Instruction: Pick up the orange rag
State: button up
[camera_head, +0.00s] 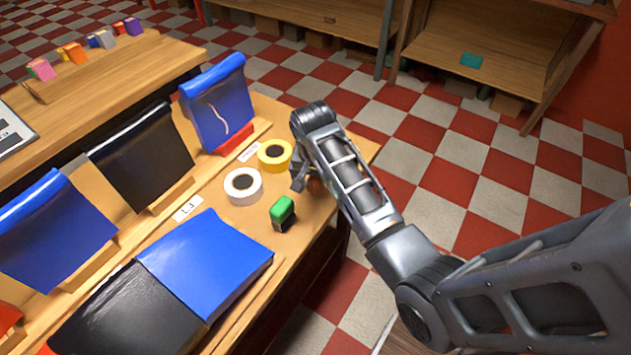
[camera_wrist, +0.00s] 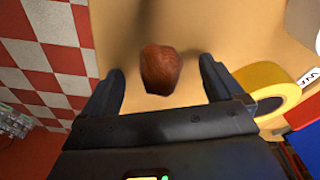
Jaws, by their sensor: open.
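The orange rag (camera_wrist: 162,70) is a small crumpled brownish-orange lump on the wooden table top. In the wrist view it lies in the gap between the fingertips of my gripper (camera_wrist: 160,66), with clear space on both sides. My gripper is open and holds nothing. In the head view my gripper (camera_head: 299,184) is at the right end of the table, and my arm hides most of the rag.
A yellow tape roll (camera_head: 274,155) lies close to my gripper, also seen in the wrist view (camera_wrist: 272,90). A white tape roll (camera_head: 243,186) and a green block-like item (camera_head: 283,213) are nearby. Blue and black bags fill the left. The table edge is close to the rag.

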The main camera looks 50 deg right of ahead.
jog(key=c, duration=1.1)
jog(key=shift+r, duration=0.1)
jog(key=shift+r, duration=0.5)
notch_tip(320, 180, up, 3)
jog(key=shift+f, duration=0.15)
jog(key=s+d+r, duration=0.2)
jog(key=s, duration=0.1)
jog(key=s+d+r, duration=0.2)
jog(key=s, duration=0.1)
jog(key=s+d+r+b, duration=0.1)
jog(key=s+d+r, duration=0.1)
jog(key=s+r, duration=0.1)
jog(key=shift+s+r, duration=0.1)
jog(key=shift+s, duration=0.4)
